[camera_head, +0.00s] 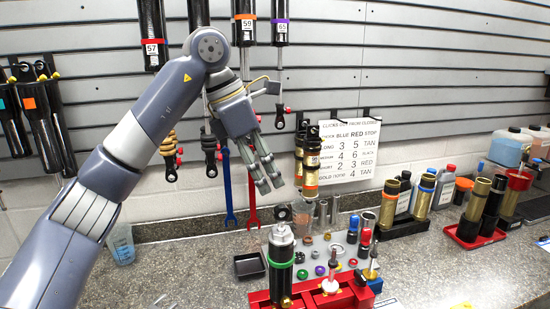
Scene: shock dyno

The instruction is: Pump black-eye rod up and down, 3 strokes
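The shock with the black-eye rod stands upright at the bottom centre. Its black eye (282,213) sits on top, above a silver cap (282,236) and a black body (281,270) with a green band. My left gripper (269,184) points down from the upper left, above and slightly left of the black eye, apart from it. Its fingers are spread a little, with nothing between them. My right gripper is not in view.
A red fixture (345,299) holds the shock's base and small upright tools. A small black tray (250,265) lies left of the shock. A grey mat with rings and small parts lies behind. Blue (228,185) and red (252,190) wrenches hang on the slatted wall. Bottles and shocks crowd the right.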

